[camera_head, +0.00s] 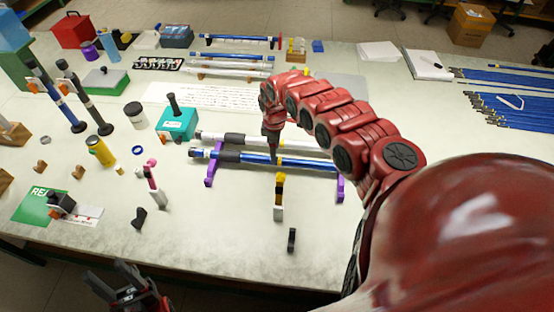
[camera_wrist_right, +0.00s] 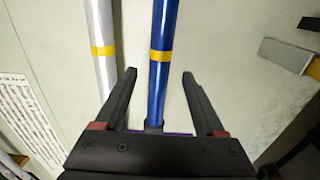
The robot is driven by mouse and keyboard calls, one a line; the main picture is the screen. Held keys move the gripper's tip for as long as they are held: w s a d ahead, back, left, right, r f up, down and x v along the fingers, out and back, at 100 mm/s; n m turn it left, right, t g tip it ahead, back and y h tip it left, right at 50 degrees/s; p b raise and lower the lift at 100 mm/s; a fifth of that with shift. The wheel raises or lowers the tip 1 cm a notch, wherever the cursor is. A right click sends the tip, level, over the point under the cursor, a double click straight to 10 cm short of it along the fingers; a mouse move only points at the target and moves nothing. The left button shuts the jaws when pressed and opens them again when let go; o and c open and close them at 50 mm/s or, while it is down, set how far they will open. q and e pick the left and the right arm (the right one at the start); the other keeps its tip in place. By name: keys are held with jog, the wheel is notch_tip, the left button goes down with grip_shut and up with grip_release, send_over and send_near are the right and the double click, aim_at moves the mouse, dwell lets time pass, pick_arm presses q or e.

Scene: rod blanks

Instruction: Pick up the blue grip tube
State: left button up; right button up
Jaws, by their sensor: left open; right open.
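A blue tube (camera_head: 310,164) with a yellow band and a dark section lies level across purple stands (camera_head: 209,173) in the middle of the table. A white tube (camera_head: 215,136) lies parallel behind it. My right gripper (camera_head: 274,158) is over the blue tube. In the right wrist view the open right gripper (camera_wrist_right: 158,76) has one finger on each side of the blue tube (camera_wrist_right: 161,88), with visible gaps; the white tube (camera_wrist_right: 103,50) is outside the left finger. My left gripper (camera_head: 112,277) is open and empty at the front left, beyond the table's front edge.
A yellow-and-grey upright piece (camera_head: 279,197) and a small black block (camera_head: 291,240) stand in front of the tube. A teal box (camera_head: 176,124) is behind left. Two dark-and-blue rods (camera_head: 60,97) stand at the left. Several blue rods (camera_head: 510,110) lie far right.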

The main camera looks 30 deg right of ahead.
jog(key=shift+a+f, duration=0.2)
jog(key=shift+f, duration=0.2)
notch_tip(320, 180, down, 4)
jog(key=shift+w+a+r+p, duration=0.1)
jog(key=shift+w+p, duration=0.05)
jog(key=shift+p, duration=0.45)
jog(key=shift+f, duration=0.35)
grip_shut()
